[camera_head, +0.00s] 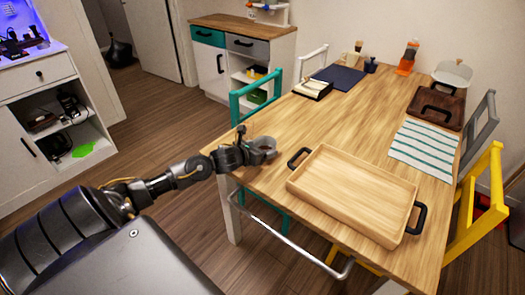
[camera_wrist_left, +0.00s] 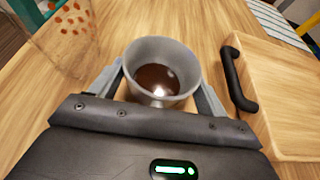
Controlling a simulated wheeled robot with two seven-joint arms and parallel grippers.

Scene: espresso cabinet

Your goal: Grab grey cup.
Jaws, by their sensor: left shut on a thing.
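The grey cup (camera_head: 266,143) is at the left end of the wooden table in the head view. In the left wrist view the grey cup (camera_wrist_left: 150,52) is upright between my fingers, with dark brown liquid inside. My left gripper (camera_head: 258,150) is shut on the cup, one finger on each side of it. I cannot tell whether the cup's base touches the table. In the left wrist view my left gripper (camera_wrist_left: 160,95) hides the near lower part of the cup. My right gripper is in neither view.
A wooden tray (camera_head: 345,188) with black handles lies just right of the cup. A clear patterned container (camera_wrist_left: 65,38) shows left of the cup in the left wrist view. A striped cloth (camera_head: 425,147) and dark tray (camera_head: 437,104) lie farther right. The table's middle (camera_head: 345,122) is clear.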

